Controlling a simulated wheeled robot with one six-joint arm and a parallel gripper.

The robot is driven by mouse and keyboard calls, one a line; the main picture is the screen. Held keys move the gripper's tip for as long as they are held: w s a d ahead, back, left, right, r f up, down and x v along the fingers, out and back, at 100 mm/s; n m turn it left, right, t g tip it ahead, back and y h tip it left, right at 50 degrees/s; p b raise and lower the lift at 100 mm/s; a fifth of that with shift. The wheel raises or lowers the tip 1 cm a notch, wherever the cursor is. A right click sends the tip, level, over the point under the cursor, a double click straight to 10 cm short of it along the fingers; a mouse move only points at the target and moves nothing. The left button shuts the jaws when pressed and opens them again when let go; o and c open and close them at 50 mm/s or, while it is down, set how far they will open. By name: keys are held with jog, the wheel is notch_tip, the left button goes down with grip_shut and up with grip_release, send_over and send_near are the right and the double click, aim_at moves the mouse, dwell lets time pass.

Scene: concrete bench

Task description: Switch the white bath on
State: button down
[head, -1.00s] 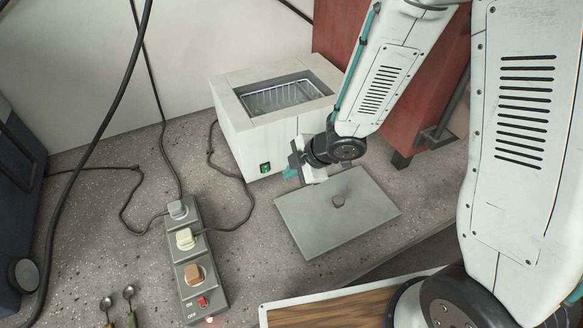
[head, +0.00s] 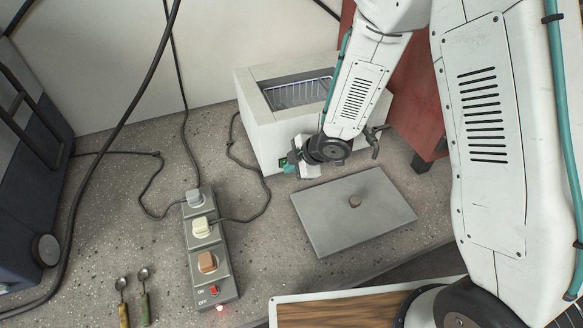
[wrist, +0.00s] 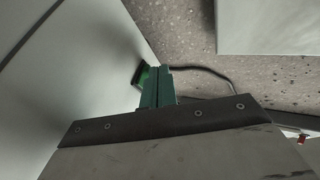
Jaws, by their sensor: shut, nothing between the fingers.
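The white bath (head: 262,128) stands at the back of the bench, its open top showing a wire rack (head: 300,92). A green switch (head: 283,163) in a dark frame sits low on its front face, partly hidden by my gripper. My gripper (head: 290,166) is shut and empty, with its teal fingertips right at the switch. In the wrist view the shut teal fingers (wrist: 157,84) reach to the switch's dark frame and green part (wrist: 144,76). I cannot tell whether they touch, nor which way the rocker is tipped.
A grey lid with a knob (head: 325,218) lies in front of the bath. A power strip (head: 228,284) with plugs, a red switch (head: 213,290) and a glowing red light is at left. Two spoons (head: 122,300) lie nearby. Black cables cross the bench. A red block (head: 412,120) stands at right.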

jog(key=shift+w+f, duration=0.15)
jog(key=shift+w, duration=0.15)
jog(key=shift+r, duration=0.85)
jog(key=s+d+r, duration=0.5)
jog(key=s+r, duration=0.2)
jog(key=r, duration=0.1)
jog(key=shift+s+d+r, duration=0.15)
jog(key=shift+d+r, duration=0.15)
jog(key=shift+d, duration=0.05)
